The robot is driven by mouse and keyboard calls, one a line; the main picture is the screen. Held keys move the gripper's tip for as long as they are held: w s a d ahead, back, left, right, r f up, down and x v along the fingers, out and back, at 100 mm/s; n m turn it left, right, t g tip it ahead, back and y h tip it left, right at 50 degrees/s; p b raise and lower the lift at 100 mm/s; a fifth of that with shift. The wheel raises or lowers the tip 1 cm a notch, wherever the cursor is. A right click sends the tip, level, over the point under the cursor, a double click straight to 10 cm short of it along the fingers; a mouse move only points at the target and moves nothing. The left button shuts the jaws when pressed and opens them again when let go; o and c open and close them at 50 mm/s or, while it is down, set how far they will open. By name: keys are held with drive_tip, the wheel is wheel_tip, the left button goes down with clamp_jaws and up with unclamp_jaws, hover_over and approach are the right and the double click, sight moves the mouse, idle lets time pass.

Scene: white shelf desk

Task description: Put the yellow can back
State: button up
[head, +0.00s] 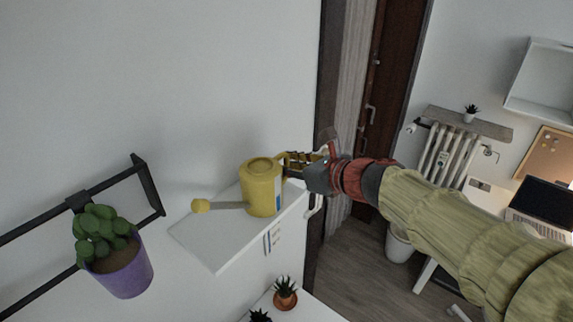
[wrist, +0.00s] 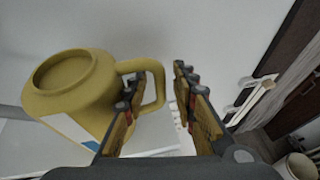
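The yellow can (head: 262,190) is a watering can with a long spout ending in a round yellow head. It appears upright on the small white wall shelf (head: 213,252), its spout pointing left in the head view. In the wrist view, the yellow can (wrist: 75,85) fills the left side, with its loop handle pointing right. My gripper (head: 292,165) is at the handle side of the can. In the wrist view, my gripper (wrist: 156,82) has its fingers apart, with the handle's outer part between them. The left finger overlaps the handle loop; I cannot tell whether it touches.
A purple pot with a green plant (head: 122,268) hangs from a black rail at the left. Small potted plants (head: 285,292) stand on a white surface below the shelf. A dark door frame (head: 328,110) is just behind my gripper. The wall above the can is bare.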

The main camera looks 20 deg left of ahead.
drive_tip(key=shift+r, duration=0.2)
drive_tip(key=v, duration=1.2)
drive_tip(key=shift+b, duration=0.4)
